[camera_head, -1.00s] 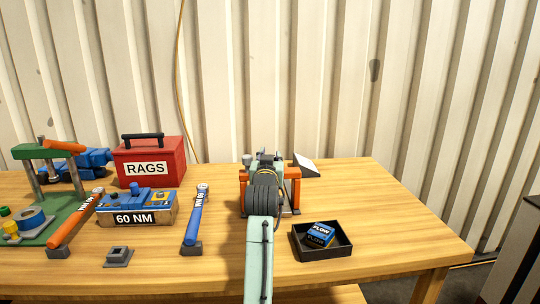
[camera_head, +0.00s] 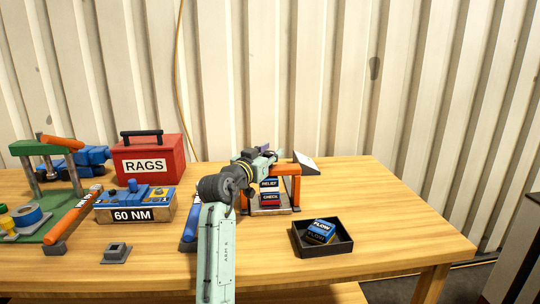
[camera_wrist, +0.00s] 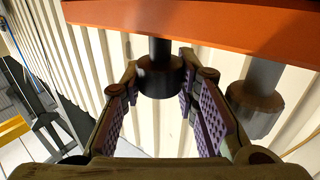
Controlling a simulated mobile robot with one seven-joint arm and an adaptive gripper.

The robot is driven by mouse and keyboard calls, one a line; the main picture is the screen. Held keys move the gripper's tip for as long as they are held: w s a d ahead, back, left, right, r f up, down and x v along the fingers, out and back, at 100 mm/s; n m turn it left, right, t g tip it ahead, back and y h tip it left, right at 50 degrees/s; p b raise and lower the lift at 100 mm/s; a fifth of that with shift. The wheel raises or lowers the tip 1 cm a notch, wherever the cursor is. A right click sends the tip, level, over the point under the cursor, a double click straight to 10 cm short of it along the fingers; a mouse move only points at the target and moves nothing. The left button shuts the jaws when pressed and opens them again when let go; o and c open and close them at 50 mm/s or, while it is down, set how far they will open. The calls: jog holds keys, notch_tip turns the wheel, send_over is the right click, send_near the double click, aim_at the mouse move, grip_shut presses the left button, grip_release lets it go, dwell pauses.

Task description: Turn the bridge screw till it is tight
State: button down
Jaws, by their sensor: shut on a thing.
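The orange bridge (camera_head: 295,185) stands on the bench and shows as an orange beam (camera_wrist: 200,20) in the wrist view. The bridge screw (camera_wrist: 160,78) has a dark shaft and a black round head, which sits between my fingertips. My gripper (camera_wrist: 158,92) is shut on this head. In the head view my gripper (camera_head: 264,153) is at the top of the bridge, and my wrist hides the screw. Under the bridge is a stack of blocks, with a RELIEF block (camera_head: 270,184) above a CHECK block (camera_head: 270,199).
A black tray (camera_head: 322,250) with a blue FLOW block (camera_head: 320,230) sits front right. A blue-handled wrench (camera_head: 190,228) stands left of my arm. Further left are a 60 NM box (camera_head: 135,215), an orange-handled wrench (camera_head: 70,220) and a red RAGS box (camera_head: 150,160). Bench is clear at right.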

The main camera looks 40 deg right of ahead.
jog(key=c, duration=1.5)
grip_release()
